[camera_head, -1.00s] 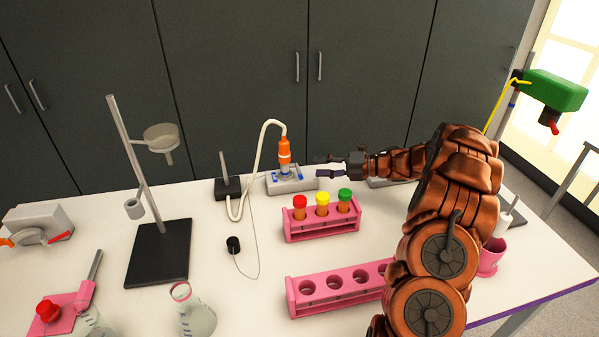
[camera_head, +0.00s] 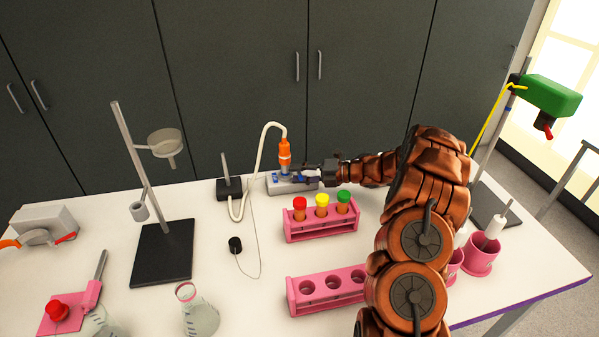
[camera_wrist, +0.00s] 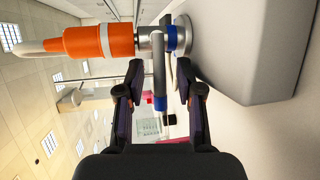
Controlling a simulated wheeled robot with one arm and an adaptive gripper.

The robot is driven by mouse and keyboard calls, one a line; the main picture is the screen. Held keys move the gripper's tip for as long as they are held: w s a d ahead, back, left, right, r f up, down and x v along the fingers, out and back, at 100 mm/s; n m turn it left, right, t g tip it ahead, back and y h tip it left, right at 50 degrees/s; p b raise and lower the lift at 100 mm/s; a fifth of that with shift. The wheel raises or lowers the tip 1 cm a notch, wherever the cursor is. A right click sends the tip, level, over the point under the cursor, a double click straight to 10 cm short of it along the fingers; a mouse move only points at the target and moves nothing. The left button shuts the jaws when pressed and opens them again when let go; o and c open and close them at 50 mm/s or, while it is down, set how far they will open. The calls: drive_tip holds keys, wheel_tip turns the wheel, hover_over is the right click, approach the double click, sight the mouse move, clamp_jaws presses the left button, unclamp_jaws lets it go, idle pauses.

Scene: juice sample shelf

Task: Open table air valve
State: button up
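The table air valve (camera_head: 284,174) is a small metal fitting with blue parts on a pale grey block (camera_head: 292,187) at the back of the table. An orange hose connector (camera_head: 284,152) stands upright on it; it also shows in the wrist view (camera_wrist: 98,41), on its side. A thin grey lever (camera_wrist: 159,75) runs from the fitting into the gap between my fingers in the wrist view. My gripper (camera_wrist: 160,95) is open, with one finger each side of the lever and visible gaps. In the head view my gripper (camera_head: 306,173) is at the right of the valve.
A pink rack (camera_head: 320,231) with red-, yellow- and green-capped tubes stands just in front of the valve. A white hose (camera_head: 262,150) loops left of it. A second pink rack (camera_head: 330,290) is nearer. Dark cabinets (camera_head: 240,80) stand behind the table.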

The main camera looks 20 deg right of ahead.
clamp_jaws()
idle(0.3)
idle(0.5)
